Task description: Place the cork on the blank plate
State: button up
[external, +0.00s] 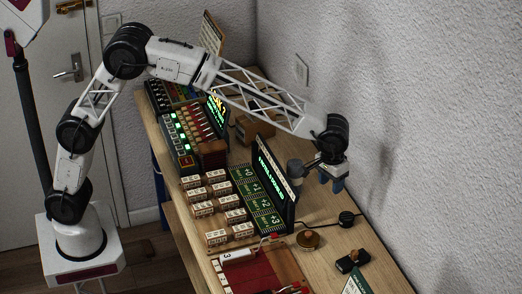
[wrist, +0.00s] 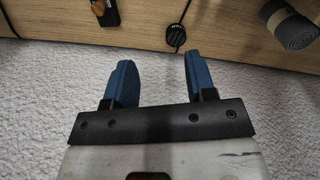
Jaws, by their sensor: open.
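My gripper (external: 332,184) is open and empty, with two blue fingers, near the wall at the table's right edge. In the wrist view the gripper (wrist: 160,72) has a clear gap between its fingers. A small orange-brown piece (wrist: 97,7), possibly the cork, is at a black block (wrist: 109,13) at the top left, partly cut off by the frame. The same black block (external: 352,262) seems to lie at the table's front right in the external view. I cannot make out for sure which thing is the blank plate. Green plates with markings (external: 258,200) lie beside the upright black sign.
The black sign (external: 272,178) with green lettering stands left of my gripper. A grey roll (wrist: 288,25) and a round black piece (wrist: 176,36) lie near the table edge.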

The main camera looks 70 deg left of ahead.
jog(key=s+a+r+m+t, duration=0.1)
jog(key=s+a+r, duration=0.4)
jog(key=s+a, duration=0.75)
jog(key=s+a+r+m, duration=0.1)
jog(key=s+a+r, duration=0.4)
jog(key=s+a, duration=0.7)
jog(key=s+a+f+m, duration=0.1)
jog(key=s+a+f, duration=0.2)
jog(key=s+a, duration=0.5)
jog(key=s+a+f+t, duration=0.1)
jog(key=s+a+f, duration=0.2)
jog(key=s+a, duration=0.5)
jog(key=s, duration=0.9)
jog(key=shift+s+a+m, duration=0.15)
jog(key=shift+a+m, duration=0.2)
jog(key=shift+m, duration=0.05)
